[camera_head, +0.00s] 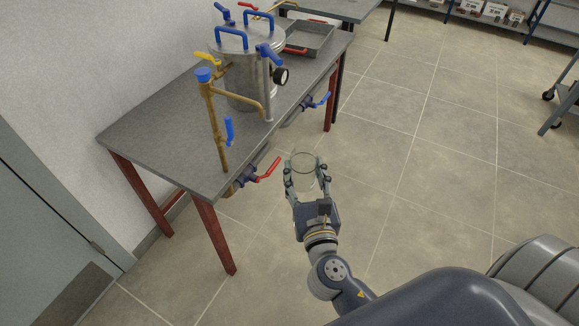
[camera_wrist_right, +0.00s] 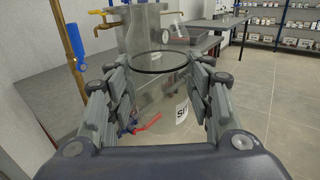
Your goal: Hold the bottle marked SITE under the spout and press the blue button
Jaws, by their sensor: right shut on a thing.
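A clear glass bottle (camera_head: 304,181) is upright in my right gripper (camera_head: 305,167), whose fingers are shut on its two sides. It is held in the air beside the grey table (camera_head: 150,137). In the right wrist view the bottle (camera_wrist_right: 158,85) has an open dark rim and a white label (camera_wrist_right: 182,112) reading "SI", the rest cut off by a finger. A brass pipe (camera_head: 217,120) stands at the table's front edge, with a round blue knob (camera_head: 203,74) on top and a side arm bending right. The bottle is apart from it. I cannot tell which part is the blue button. My left gripper is out of view.
A steel vessel (camera_head: 247,66) with blue handles stands on the table behind the pipe. Red-handled (camera_head: 268,169) and blue-handled (camera_head: 319,101) valves stick out from the table's right edge near the bottle.

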